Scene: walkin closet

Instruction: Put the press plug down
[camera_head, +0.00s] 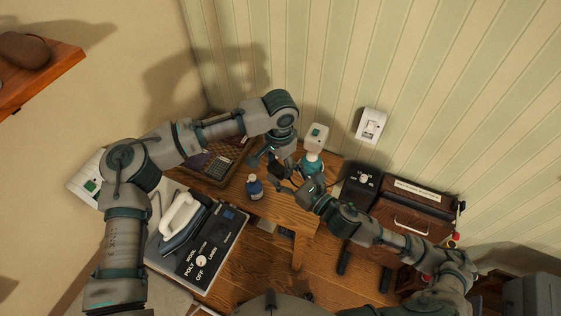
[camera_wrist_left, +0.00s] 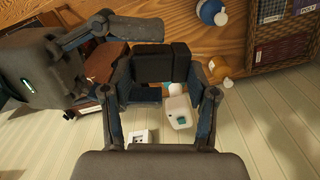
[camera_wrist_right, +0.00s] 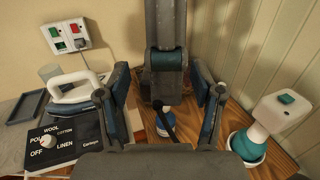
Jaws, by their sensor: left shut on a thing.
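My left gripper (camera_wrist_left: 165,70) is shut on the press plug (camera_wrist_left: 165,62), a dark block between its fingertips in the left wrist view. In the head view the left gripper (camera_head: 277,160) is above the wooden table near the wall, and the plug is mostly hidden among the fingers. My right gripper (camera_wrist_right: 163,105) is open. In the head view the right gripper (camera_head: 290,188) is close beside the left one. A dark, thin strip, perhaps a cord, shows between its fingers in the right wrist view.
A blue bottle (camera_head: 254,187) stands on the wooden table (camera_head: 285,212) beside the grippers. A teal and white dispenser (camera_head: 312,165) stands close behind, near the wall. A tray (camera_head: 215,172) lies left of them. A brown case (camera_head: 408,213) is at right. The table's front is clear.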

